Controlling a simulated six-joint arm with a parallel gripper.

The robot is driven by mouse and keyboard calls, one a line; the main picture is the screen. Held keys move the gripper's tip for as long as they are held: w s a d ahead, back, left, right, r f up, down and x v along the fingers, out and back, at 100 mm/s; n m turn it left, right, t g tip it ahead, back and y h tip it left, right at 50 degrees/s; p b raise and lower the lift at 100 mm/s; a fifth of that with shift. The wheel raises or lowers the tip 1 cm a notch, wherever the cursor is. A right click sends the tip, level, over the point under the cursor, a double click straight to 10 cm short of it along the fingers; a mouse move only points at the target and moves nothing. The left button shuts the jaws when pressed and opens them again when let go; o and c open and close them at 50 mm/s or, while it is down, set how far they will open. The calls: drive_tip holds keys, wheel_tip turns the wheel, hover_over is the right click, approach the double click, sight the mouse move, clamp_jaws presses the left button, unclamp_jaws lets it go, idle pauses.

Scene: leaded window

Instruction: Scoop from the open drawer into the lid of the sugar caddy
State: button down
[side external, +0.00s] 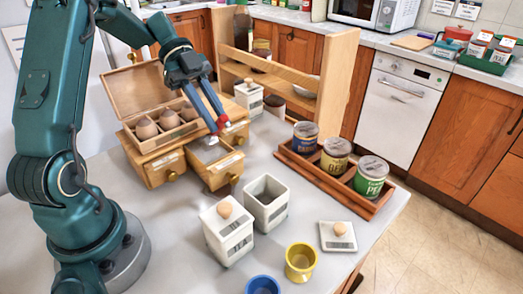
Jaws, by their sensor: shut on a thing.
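My gripper (220,125), with blue fingers and red tips, points down over the open drawer (222,174) of the small wooden chest. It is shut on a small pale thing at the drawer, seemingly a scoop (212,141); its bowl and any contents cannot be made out. An open white square caddy (266,204) without a lid stands on the table in front of the drawer. A loose white lid (337,238) with a wooden knob lies knob up at the right. A lidded white caddy (228,233) stands beside the open one. The caddy labels are too small to read.
The chest's raised lid (147,88) and egg-like things (146,128) are close to my arm. A wooden tray (318,184) holds several tins. A wooden rack (280,72) stands behind. A yellow cup (300,262) and blue cup (262,285) are in front.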

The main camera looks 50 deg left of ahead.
sight(226, 117)
drive_tip(key=shift+f, duration=2.2)
drive_tip(key=shift+a+f, duration=0.1)
drive_tip(key=shift+a, duration=0.85)
drive_tip(key=shift+d+r+y, duration=0.35)
drive_tip(key=shift+r+y, duration=0.05)
drive_tip(key=shift+r, duration=0.25)
drive_tip(key=shift+d+r+y, duration=0.35)
drive_tip(key=shift+r+y, duration=0.05)
drive_tip(key=shift+r, duration=0.25)
drive_tip(key=shift+d+r+y, duration=0.95)
drive_tip(key=shift+d+y, duration=0.1)
drive_tip(key=shift+y, duration=0.35)
drive_tip(key=shift+d+r+y, duration=0.3)
drive_tip(key=shift+d+y, duration=0.3)
drive_tip(key=shift+y, duration=0.45)
drive_tip(key=shift+d+r+y, duration=0.3)
drive_tip(key=shift+d+y, duration=0.3)
drive_tip(key=shift+y, duration=0.45)
